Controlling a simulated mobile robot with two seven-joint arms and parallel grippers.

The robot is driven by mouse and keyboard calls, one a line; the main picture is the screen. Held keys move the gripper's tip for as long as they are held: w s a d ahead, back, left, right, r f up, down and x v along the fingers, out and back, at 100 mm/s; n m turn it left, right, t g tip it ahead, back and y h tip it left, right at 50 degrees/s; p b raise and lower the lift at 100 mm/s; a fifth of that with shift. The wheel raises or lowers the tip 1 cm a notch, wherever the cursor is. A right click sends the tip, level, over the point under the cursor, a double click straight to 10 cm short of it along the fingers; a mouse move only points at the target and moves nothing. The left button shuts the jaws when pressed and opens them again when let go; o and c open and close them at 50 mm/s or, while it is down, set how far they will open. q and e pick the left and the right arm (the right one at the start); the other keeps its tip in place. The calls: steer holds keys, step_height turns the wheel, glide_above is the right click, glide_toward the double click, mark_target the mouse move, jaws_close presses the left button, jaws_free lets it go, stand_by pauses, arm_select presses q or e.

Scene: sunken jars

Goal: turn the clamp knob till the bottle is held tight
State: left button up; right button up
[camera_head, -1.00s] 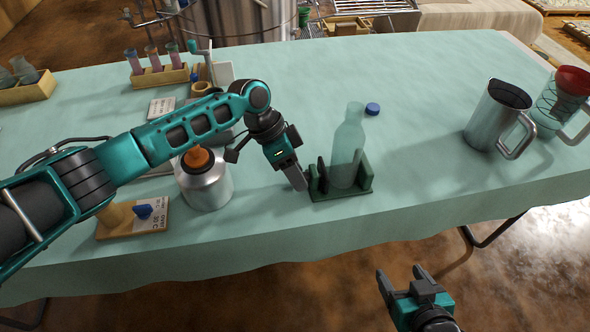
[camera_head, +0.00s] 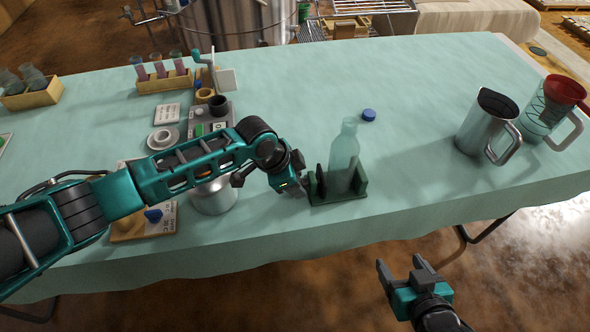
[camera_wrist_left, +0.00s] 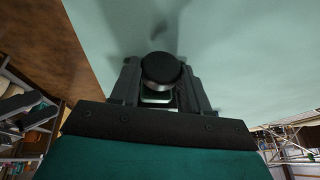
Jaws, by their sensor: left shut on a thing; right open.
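A translucent green bottle (camera_head: 343,150) stands upright in a dark green clamp (camera_head: 350,196) near the table's front edge. My left gripper (camera_head: 301,187) is at the clamp's left side, where the knob is hidden behind it in the head view. In the left wrist view my left gripper (camera_wrist_left: 160,92) is shut on a round black knob (camera_wrist_left: 162,69) between its fingers. How tightly the clamp presses the bottle cannot be told. My right gripper (camera_head: 400,268) is open and empty, in front of the table's edge.
A blue cap (camera_head: 369,114) lies behind the bottle. A metal canister (camera_head: 214,197) is under my left arm, beside a wooden board (camera_head: 128,228). A steel mug (camera_head: 487,125) and a red-topped jug (camera_head: 552,108) stand at right. The table between clamp and mugs is clear.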

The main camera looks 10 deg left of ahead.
arm_select(q)
steer(key=shift+s+d+m+t+y, duration=0.1)
steer(key=shift+m+t+y, duration=0.05)
steer(key=shift+t, duration=0.45)
steer(key=shift+s+m+t+y, duration=0.1)
steer(key=shift+m+t+y, duration=0.05)
steer(key=shift+t, duration=0.45)
steer(key=o, duration=1.1)
steer(key=shift+c, duration=0.2)
steer(key=v, duration=1.3)
steer(key=shift+s+d, duration=0.1)
